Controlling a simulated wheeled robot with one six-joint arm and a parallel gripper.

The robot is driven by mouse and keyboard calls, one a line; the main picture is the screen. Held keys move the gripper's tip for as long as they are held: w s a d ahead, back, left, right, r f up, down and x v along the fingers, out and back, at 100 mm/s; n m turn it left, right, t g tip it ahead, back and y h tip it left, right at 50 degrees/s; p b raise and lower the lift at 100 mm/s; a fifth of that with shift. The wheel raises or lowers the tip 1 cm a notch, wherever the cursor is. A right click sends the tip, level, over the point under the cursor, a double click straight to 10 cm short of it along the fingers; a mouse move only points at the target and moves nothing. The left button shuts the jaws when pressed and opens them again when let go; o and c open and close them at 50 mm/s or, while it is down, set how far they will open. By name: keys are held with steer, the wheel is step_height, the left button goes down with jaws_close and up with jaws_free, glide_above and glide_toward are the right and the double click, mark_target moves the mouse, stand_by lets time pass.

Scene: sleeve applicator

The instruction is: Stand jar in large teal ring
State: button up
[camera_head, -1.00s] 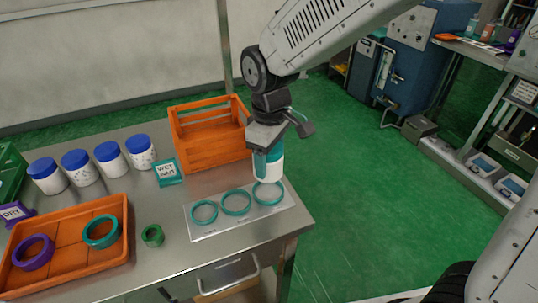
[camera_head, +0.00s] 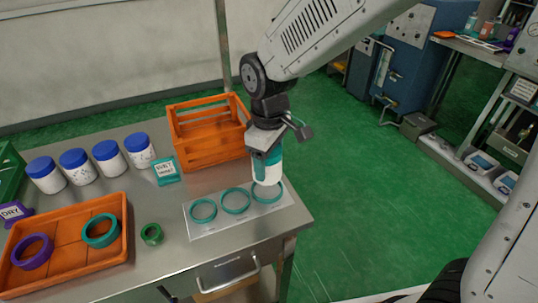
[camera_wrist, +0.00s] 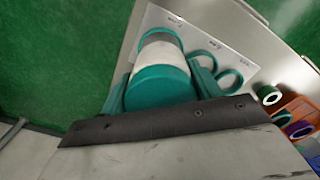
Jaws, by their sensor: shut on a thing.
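A white jar with a teal lid (camera_head: 267,174) is upright between the teal fingers of my gripper (camera_head: 268,158), which is shut on it. In the wrist view, the jar's teal lid (camera_wrist: 158,88) faces the camera between the fingers. The right-hand teal ring (camera_head: 267,199), which looks the largest of three, lies on a white plate (camera_head: 222,224). The jar's base overlaps the back of this ring in the head view. In the wrist view, a teal arc (camera_wrist: 160,32) shows beyond the jar's far end. I cannot tell whether the base touches the plate.
Two other teal rings (camera_head: 203,210) (camera_head: 235,201) lie left on the plate. An orange crate (camera_head: 208,144) stands behind it. A teal sign (camera_head: 166,172), several blue-lidded jars (camera_head: 108,158), a green ring (camera_head: 151,234) and an orange tray (camera_head: 70,262) are farther left. The table's edge is close right.

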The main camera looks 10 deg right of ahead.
steer(key=shift+f, duration=2.85)
steer(key=o, duration=1.5)
steer(key=shift+r, duration=4.5)
